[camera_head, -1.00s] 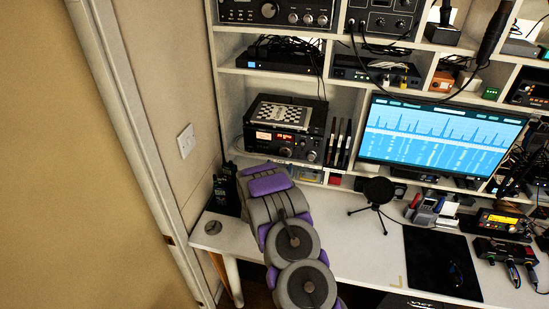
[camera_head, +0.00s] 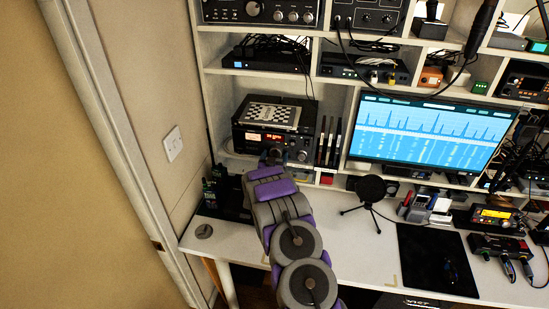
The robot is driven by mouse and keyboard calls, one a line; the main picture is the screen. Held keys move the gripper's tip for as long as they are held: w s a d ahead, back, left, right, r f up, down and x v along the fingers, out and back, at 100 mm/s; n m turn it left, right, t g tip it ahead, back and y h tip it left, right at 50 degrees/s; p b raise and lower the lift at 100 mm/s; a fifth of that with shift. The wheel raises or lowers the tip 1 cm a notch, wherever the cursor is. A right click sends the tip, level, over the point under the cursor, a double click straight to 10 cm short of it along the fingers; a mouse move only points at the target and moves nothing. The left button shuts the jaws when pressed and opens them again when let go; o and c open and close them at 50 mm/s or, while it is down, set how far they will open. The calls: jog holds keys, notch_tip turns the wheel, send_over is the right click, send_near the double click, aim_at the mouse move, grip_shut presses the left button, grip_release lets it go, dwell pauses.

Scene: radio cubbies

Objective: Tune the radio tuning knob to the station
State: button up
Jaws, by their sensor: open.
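The radio (camera_head: 243,138) is a dark box with a lit orange display, in a cubby of the white shelf left of the monitor. A round knob (camera_head: 302,156) shows at the right of its front. My gripper (camera_head: 272,155) is open at the end of my grey and purple arm. It appears in front of the lower middle of the radio's front and hides part of it. The jaws are small and dark, and I cannot tell whether they touch the radio or surround a control.
A checkered board (camera_head: 272,115) lies on top of the radio. Dark upright items (camera_head: 328,145) stand right of it. Handheld radios (camera_head: 215,190) stand at the desk's left end. A small tripod microphone (camera_head: 370,190) stands below the monitor (camera_head: 432,130).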

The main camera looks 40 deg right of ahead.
jog(key=shift+d+f, duration=0.1)
jog(key=shift+d, duration=0.15)
jog(key=shift+c, duration=1.4)
jog(key=shift+a, duration=0.4)
jog(key=c, duration=0.8)
jog(key=m+p, duration=0.1)
jog(key=m, duration=0.2)
jog(key=shift+a+r, duration=0.1)
jog(key=shift+r, duration=0.1)
jog(key=shift+m, duration=1)
